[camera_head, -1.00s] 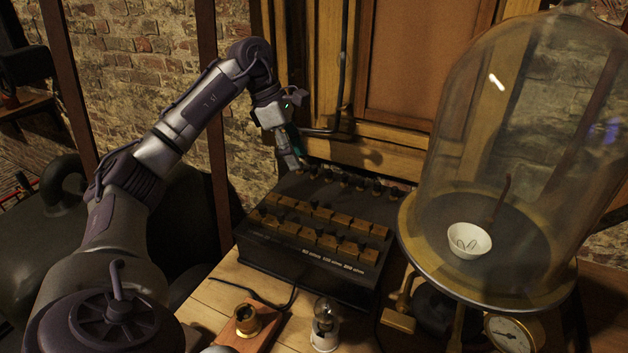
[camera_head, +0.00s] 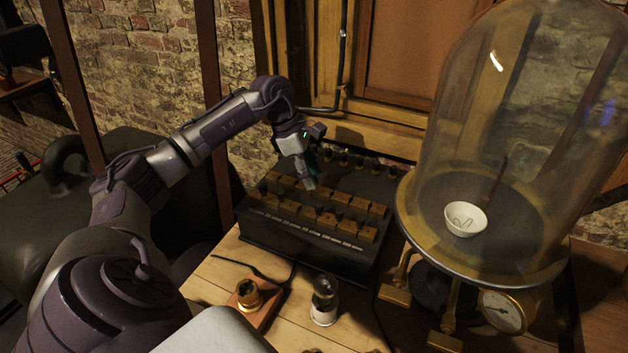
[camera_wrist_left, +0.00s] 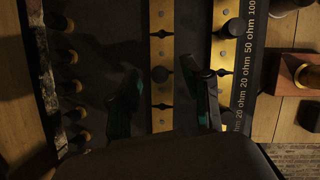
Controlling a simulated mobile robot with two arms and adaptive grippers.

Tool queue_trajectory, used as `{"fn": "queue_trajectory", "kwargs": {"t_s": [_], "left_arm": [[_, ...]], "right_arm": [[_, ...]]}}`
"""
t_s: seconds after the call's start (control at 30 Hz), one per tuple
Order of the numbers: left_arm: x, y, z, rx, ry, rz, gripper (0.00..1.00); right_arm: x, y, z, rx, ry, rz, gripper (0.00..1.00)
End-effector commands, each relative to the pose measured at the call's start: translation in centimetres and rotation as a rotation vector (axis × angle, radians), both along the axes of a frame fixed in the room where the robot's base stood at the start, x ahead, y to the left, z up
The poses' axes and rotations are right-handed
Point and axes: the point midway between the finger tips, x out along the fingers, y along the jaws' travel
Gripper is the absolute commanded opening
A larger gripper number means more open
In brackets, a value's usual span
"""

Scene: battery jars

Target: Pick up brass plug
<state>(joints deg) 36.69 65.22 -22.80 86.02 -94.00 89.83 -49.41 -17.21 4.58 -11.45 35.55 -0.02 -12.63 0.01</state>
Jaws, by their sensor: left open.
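A black resistance box (camera_head: 310,250) with rows of brass blocks (camera_head: 325,220) stands on the bench. Dark-knobbed plugs (camera_head: 360,163) line its far side, and several plugs with brass collars (camera_wrist_left: 72,87) show at the left of the left wrist view. Another dark knob (camera_wrist_left: 231,28) sits on the right brass bar. Which one is the task's brass plug I cannot tell. My left gripper (camera_head: 310,186) is over the box's far left part. In the wrist view its open fingers (camera_wrist_left: 160,73) straddle the middle brass bar (camera_wrist_left: 162,45), with nothing seen between them. My right gripper is not in view.
A glass bell jar (camera_head: 510,120) with a white bowl (camera_head: 466,218) inside stands on the right. A small glass bulb (camera_head: 325,290) and a brass fitting on a wooden block (camera_head: 248,294) stand in front of the box. The box's back is near the window frame.

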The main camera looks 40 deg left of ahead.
Motion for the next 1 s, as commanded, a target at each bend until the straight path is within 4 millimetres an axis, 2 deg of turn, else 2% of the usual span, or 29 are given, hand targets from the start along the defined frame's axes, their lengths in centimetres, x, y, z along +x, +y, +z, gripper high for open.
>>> {"fn": "queue_trajectory", "kwargs": {"t_s": [0.13, 0.37, 0.4, 0.7, 1.0], "left_arm": [[0.4, -0.6, -1.4, -0.002, 0.0, 0.0, 0.49], [0.4, -0.6, -1.6, -0.001, -0.002, 0.0, 0.49], [0.4, -0.6, -1.6, 0.0, -0.001, 0.0, 0.47], [0.4, -0.6, -1.6, 0.0, -0.001, 0.0, 0.0], [0.5, -0.6, -1.5, -0.001, -0.003, 0.001, 0.0]], "right_arm": [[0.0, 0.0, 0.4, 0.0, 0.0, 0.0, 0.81], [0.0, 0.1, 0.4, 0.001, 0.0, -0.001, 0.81], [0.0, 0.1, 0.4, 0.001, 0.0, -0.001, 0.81], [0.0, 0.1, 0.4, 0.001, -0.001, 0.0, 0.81], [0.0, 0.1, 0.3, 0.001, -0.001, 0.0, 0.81]]}}
